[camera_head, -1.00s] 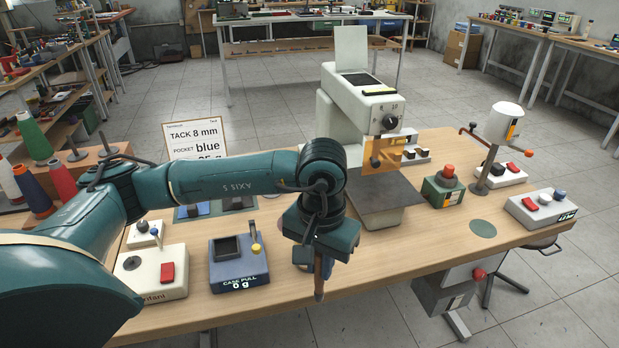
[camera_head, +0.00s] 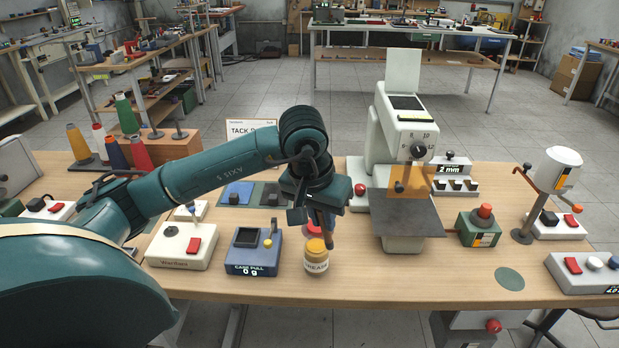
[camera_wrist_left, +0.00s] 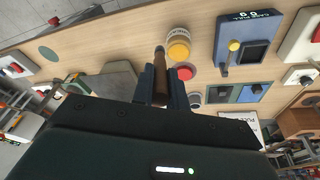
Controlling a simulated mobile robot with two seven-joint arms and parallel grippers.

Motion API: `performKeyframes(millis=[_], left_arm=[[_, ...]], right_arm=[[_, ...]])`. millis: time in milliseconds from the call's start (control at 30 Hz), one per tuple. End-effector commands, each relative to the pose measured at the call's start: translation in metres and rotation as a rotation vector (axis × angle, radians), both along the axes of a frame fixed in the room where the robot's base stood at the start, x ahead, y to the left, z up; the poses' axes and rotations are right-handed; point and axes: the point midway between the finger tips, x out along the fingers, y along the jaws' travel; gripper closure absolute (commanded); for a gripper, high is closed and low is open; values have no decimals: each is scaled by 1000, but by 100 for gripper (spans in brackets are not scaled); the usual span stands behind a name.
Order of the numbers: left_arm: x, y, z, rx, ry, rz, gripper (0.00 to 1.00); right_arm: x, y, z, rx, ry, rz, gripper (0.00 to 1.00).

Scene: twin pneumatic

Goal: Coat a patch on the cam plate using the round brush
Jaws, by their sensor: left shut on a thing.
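My left gripper (camera_head: 322,212) is shut on a brown, stick-like thing, likely the round brush (camera_head: 329,228), which points down. In the left wrist view the brush (camera_wrist_left: 160,78) stands between the two dark fingers. Its bristles cannot be made out. A jar labelled grease (camera_head: 316,262), with a yellow top, stands on the table just in front of the gripper; it also shows in the left wrist view (camera_wrist_left: 178,45). A flat grey plate (camera_head: 405,213) lies under the white machine's head to the right; I cannot tell whether it is the cam plate. My right gripper is not in view.
The white machine (camera_head: 400,130) stands right of my arm. A blue case-pull box (camera_head: 253,252) and a cream box with a red switch (camera_head: 182,247) stand left of the jar. A green box with a red button (camera_head: 480,226) stands right.

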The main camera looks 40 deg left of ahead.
Motion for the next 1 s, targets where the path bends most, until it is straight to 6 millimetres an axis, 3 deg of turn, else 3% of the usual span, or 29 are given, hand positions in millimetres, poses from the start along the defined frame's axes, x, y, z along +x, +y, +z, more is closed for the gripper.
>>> performKeyframes(millis=[33,100,233,467,700,1000], left_arm=[[4,14,14,5,-27,22,100],[9,27,24,13,-60,40,100],[14,40,29,23,-90,57,100],[14,41,9,24,-93,58,100],[14,41,-16,23,-93,59,100],[14,41,-28,24,-94,58,100]], right_arm=[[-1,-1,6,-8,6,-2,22],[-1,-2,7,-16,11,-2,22],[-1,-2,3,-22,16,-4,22],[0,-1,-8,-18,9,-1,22],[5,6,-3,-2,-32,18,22],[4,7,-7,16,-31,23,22]])
